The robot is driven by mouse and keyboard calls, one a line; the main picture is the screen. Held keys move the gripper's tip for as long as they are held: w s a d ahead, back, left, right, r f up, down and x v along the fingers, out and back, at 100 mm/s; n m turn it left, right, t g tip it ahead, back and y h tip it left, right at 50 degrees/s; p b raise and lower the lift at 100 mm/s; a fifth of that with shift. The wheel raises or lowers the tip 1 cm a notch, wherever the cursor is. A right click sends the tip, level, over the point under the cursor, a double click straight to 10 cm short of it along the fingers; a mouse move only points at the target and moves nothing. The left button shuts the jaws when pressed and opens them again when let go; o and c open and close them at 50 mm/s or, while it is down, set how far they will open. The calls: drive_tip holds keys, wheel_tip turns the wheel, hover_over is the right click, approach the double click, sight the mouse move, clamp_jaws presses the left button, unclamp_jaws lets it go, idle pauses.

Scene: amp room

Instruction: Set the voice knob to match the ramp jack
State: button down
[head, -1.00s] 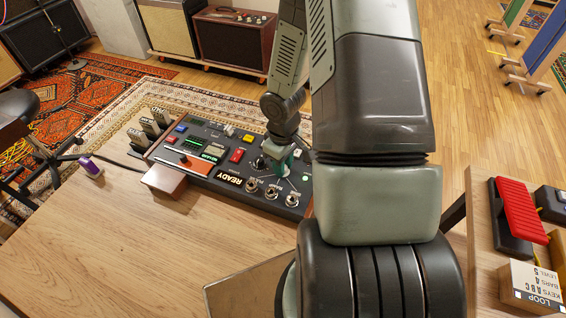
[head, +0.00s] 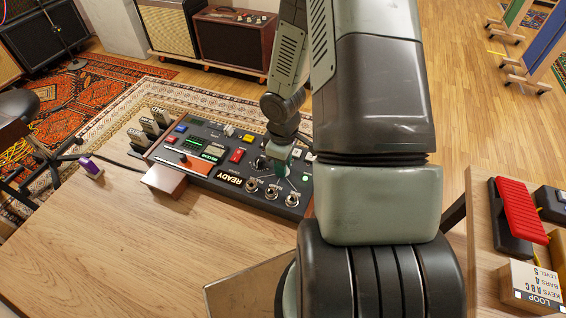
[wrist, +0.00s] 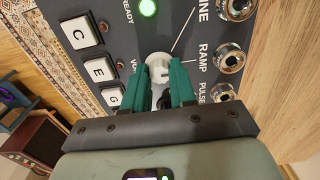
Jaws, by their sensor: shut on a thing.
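The voice knob (wrist: 158,66) is pale and round, on the dark console panel in the wrist view. My gripper (wrist: 167,80) is shut on it, with a teal finger on either side. Pale lines run from the knob towards the jacks at right. The ramp jack (wrist: 230,57) is a metal socket beside the RAMP label, between the SINE-side jack (wrist: 236,8) and the PULSE jack (wrist: 223,93). Where the knob's mark points is unclear. In the head view my gripper (head: 278,158) is over the console's right part, hiding the knob; the row of jacks (head: 272,192) shows in front.
White keys lettered C, E and G (wrist: 100,69) sit left of the knob, and a green lamp (wrist: 148,8) is lit above it. The console (head: 222,131) carries a READY display (head: 230,177). A brown block (head: 164,180) stands before it.

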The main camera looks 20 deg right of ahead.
drive_tip(key=c, duration=0.9)
unclamp_jaws()
wheel_tip(320, 180, up, 11)
drive_tip(key=s+a+r+m+t+h, duration=0.1)
drive_tip(key=s+a+r+m+t, duration=0.1)
drive_tip(key=r, duration=0.8)
drive_tip(key=s+a+r+m+t+h, duration=0.1)
drive_tip(key=s+a+r+m, duration=0.15)
drive_tip(key=r, duration=0.75)
drive_tip(key=s+a+r+m+t+y, duration=0.2)
drive_tip(key=s+r, duration=0.5)
drive_tip(key=s, duration=0.4)
drive_tip(key=shift+s+a+r+m+t, duration=0.25)
drive_tip(key=shift+a+r+m+t, duration=0.1)
drive_tip(key=shift+a+m, duration=0.6)
